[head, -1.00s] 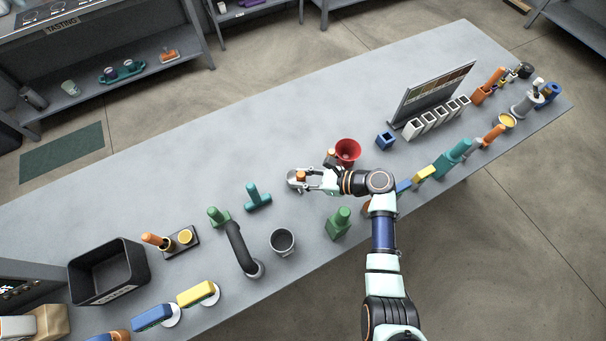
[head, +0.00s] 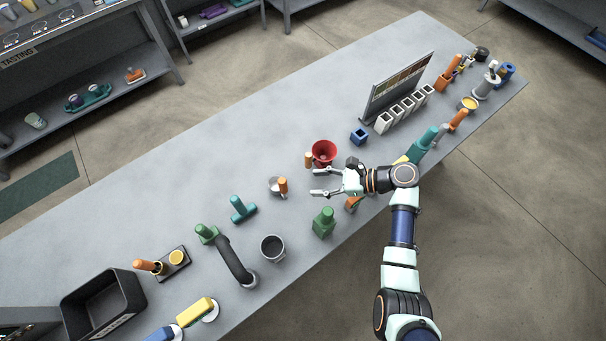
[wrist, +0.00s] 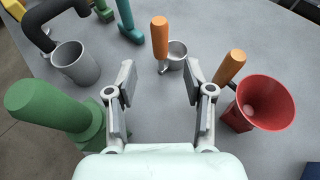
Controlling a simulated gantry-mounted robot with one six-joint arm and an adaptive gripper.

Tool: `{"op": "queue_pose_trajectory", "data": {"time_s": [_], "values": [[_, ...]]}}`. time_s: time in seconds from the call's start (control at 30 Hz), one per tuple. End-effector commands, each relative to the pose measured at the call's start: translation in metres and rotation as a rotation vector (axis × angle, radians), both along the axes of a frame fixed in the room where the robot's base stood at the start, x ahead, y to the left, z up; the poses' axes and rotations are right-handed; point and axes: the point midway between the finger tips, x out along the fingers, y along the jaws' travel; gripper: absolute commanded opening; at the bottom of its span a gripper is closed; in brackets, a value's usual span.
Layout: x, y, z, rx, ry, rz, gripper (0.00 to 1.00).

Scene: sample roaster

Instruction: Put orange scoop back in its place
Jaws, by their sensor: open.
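A scoop with an orange handle (head: 283,186) and a round metal cup (head: 274,184) sits on the bench near its middle. In the wrist view its upright orange handle (wrist: 160,36) and metal cup (wrist: 177,54) are ahead of my fingers. My gripper (head: 314,182) is open and empty, to the right of the scoop and apart from it. The wrist view shows the spread fingers (wrist: 159,78) with bare bench between them. A second orange handle (head: 308,159) stands beside the red funnel (head: 323,151); it also shows in the wrist view (wrist: 230,66).
A green-handled block (head: 323,222) stands close to my gripper, in front. A grey cup (head: 273,247), a dark curved tube (head: 234,262) and a teal T-shaped tool (head: 241,209) are to the left. A blue box (head: 359,137) is to the right. The bench behind is clear.

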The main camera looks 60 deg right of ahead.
Motion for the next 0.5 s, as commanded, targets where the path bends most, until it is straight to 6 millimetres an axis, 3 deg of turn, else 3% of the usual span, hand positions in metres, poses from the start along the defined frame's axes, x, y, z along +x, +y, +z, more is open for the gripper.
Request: {"op": "queue_pose_trajectory", "data": {"time_s": [0.5], "values": [[-0.0062, -0.0025, 0.0025, -0.001, 0.000, 0.001, 0.52]]}}
